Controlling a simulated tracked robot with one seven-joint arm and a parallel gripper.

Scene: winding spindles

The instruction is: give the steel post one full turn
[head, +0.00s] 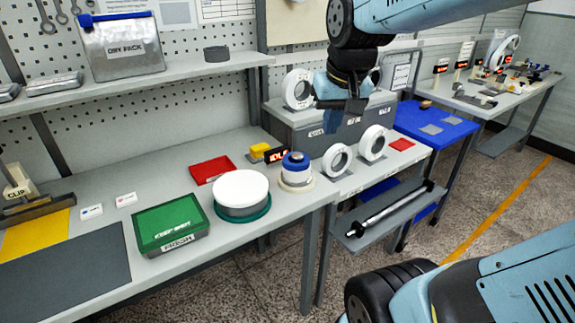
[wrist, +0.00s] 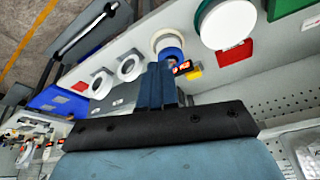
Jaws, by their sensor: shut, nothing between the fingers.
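I cannot make out an upright bare steel post for certain. A blue-topped round piece (head: 295,161) stands on a pale base on the bench; it also shows just beyond the fingertips in the wrist view (wrist: 170,52). A wide white disc (head: 241,188) on a green base stands to its left. A steel rod with black ends (head: 392,208) lies on a low grey shelf. My gripper (head: 355,122) is shut and empty, above the bench to the right of the blue-topped piece. Its fingers (wrist: 160,68) are together in the wrist view.
A green box (head: 168,216), a red tray (head: 212,169) and a yellow block (head: 260,149) share the bench. White rings (head: 337,160) stand on the right, before a grey cabinet (head: 335,138). An upper shelf (head: 130,78) overhangs the left side. A blue table (head: 435,122) stands beyond.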

